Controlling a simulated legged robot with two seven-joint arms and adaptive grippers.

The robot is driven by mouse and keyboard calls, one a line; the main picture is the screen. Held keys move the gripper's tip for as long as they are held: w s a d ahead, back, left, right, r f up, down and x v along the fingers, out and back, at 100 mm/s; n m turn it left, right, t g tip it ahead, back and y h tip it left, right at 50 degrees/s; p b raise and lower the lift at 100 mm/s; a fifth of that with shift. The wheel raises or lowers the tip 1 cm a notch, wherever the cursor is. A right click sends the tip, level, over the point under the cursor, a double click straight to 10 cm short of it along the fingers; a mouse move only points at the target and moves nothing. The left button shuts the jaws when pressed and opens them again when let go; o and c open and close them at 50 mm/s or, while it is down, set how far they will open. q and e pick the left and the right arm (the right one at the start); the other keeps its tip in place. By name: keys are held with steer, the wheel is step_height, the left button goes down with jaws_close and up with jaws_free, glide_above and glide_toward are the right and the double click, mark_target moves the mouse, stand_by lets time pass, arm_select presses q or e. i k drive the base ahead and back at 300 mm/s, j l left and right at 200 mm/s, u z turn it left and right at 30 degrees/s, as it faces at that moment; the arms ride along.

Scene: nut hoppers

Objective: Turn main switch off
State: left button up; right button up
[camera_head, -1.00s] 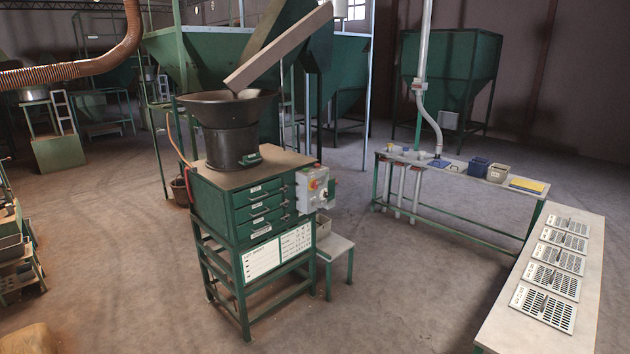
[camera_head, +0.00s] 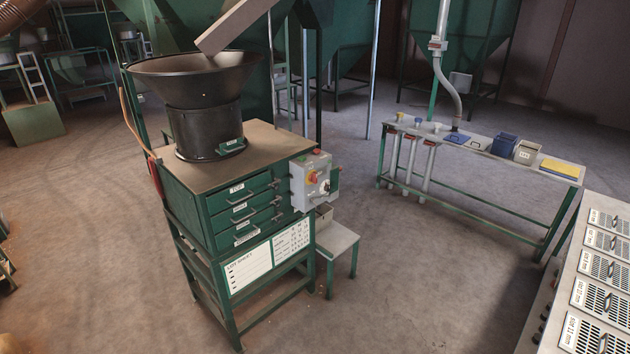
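A grey control box (camera_head: 311,181) is mounted on the right side of a green drawer machine (camera_head: 243,222). On the box's face are a red knob on an orange-yellow plate (camera_head: 312,177), which looks like the main switch, and a dark round dial (camera_head: 325,187) below and to its right. The knob's exact position is too small to read. Neither of my grippers is in view.
A black hopper (camera_head: 204,100) sits on the machine, with a chute above. A small stool (camera_head: 338,240) stands at its right. A long bench (camera_head: 480,158) with bins and a table with grates (camera_head: 600,270) are at the right. Floor in front is clear.

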mark_target(313, 178)
steer(key=i+j+z, duration=0.15)
steer(key=i, duration=0.3)
steer(key=i+j+z, duration=0.2)
steer(key=i, duration=0.3)
steer(key=i+j+z, duration=0.15)
steer(key=i, duration=0.3)
steer(key=j, duration=0.1)
